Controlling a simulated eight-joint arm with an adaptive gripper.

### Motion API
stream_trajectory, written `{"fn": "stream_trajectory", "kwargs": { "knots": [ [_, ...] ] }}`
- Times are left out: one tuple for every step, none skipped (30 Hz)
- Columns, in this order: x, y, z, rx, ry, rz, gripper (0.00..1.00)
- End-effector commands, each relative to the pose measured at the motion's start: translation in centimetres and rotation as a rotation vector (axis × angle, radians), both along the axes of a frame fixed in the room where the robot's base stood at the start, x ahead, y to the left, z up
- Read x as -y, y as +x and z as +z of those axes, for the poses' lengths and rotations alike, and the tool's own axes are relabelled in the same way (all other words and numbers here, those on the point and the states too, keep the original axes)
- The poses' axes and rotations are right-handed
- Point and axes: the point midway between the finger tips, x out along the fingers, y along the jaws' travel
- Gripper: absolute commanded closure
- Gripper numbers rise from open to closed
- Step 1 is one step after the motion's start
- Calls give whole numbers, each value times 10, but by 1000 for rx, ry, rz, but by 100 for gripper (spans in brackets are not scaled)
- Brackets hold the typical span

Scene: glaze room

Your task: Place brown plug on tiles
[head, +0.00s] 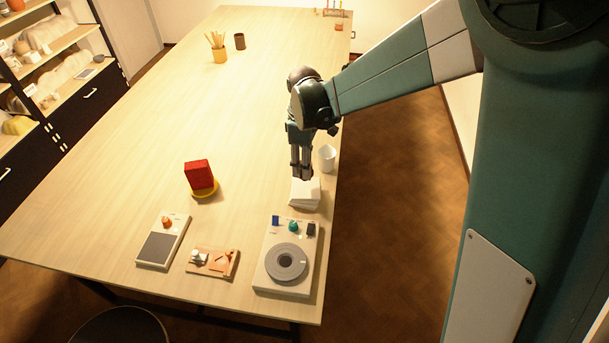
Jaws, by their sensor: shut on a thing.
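My gripper (302,175) points down just above a stack of white tiles (305,197) near the table's right edge. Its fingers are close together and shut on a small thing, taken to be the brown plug. The fingers hide nearly all of that thing, so its shape and colour do not show clearly. The fingertips overlap the back of the tiles in this view. I cannot tell whether the held thing touches them.
A white cup (327,158) stands close behind the tiles, right of my gripper. A device with a grey disc (287,262) is in front. A red block (199,174) on a yellow dish, a scale (158,247) and a small board (222,268) are left. The table middle is clear.

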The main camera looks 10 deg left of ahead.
Motion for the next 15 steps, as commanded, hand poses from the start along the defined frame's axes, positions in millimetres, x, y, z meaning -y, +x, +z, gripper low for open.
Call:
{"fn": "stream_trajectory", "kwargs": {
  "knots": [
    [0, 0, -2, 0, 0, 0, 84],
    [0, 0, -3, 0, 0, 0, 84],
    [0, 0, -4, 0, 0, 0, 84],
    [0, 0, -4, 0, 0, 0, 84],
    [0, 0, -4, 0, 0, 0, 84],
    [0, 0, -4, 0, 0, 0, 84],
    [0, 0, -4, 0, 0, 0, 84],
    [0, 0, -4, 0, 0, 0, 84],
    [0, 0, -4, 0, 0, 0, 84],
    [0, 0, -4, 0, 0, 0, 84],
    [0, 0, -4, 0, 0, 0, 84],
    [0, 0, -5, 0, 0, 0, 84],
    [0, 0, -6, 0, 0, 0, 84],
    [0, 0, -7, 0, 0, 0, 84],
    [0, 0, -9, 0, 0, 0, 84]
  ]
}}
